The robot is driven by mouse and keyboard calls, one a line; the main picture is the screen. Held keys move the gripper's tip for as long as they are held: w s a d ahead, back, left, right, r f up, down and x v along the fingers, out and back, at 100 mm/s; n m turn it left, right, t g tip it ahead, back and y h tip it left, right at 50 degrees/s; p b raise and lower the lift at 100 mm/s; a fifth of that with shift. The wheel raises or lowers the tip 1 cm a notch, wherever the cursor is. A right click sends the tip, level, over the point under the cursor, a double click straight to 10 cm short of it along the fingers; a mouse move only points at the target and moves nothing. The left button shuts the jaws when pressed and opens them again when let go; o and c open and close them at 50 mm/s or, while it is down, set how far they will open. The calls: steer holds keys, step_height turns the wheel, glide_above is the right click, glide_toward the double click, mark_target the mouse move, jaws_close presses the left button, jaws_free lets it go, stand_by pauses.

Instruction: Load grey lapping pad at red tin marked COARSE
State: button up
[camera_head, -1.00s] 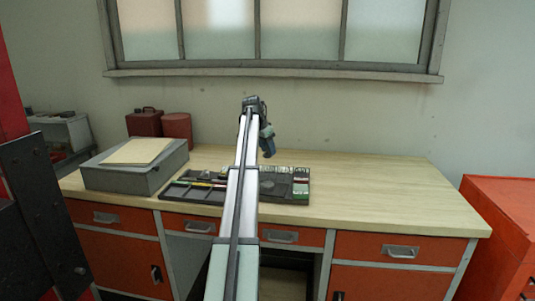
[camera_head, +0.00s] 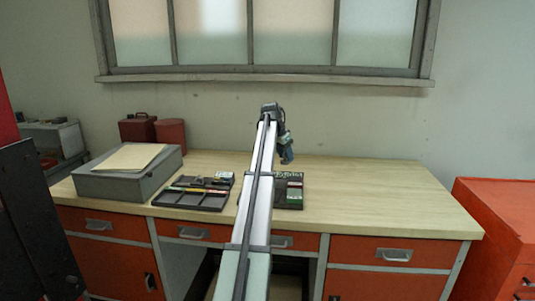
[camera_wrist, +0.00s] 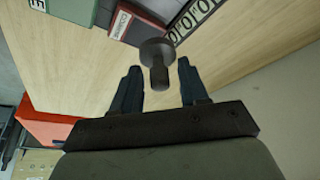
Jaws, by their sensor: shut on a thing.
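My gripper (camera_head: 287,156) hangs over the back of the bench, behind the tray's right part in the head view. In the wrist view my gripper (camera_wrist: 159,68) is shut on the grey lapping pad (camera_wrist: 158,47), a round disc with a short stem between the fingers. Beyond the pad, a red tin (camera_wrist: 134,21) with white lettering, too small to read surely, lies at the top edge. The pad appears apart from the tin. I cannot make out the pad in the head view.
A dark compartment tray (camera_head: 196,201) lies on the wooden bench (camera_head: 375,200), partly hidden by my arm. A grey box (camera_head: 125,180) stands left; a red can (camera_head: 171,133) stands behind it. The bench's right side is clear. A red cabinet (camera_head: 500,225) stands farther right.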

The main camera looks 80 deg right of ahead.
steer(key=shift+n, duration=0.6)
steer(key=s, duration=0.4)
steer(key=shift+s+d+f, duration=0.2)
steer(key=shift+f, duration=0.05)
steer(key=shift+f, duration=0.1)
steer(key=shift+f, duration=2.85)
steer(key=shift+f, duration=0.6)
steer(key=shift+r, duration=0.1)
step_height(320, 180, up, 7)
stand_by(0.5)
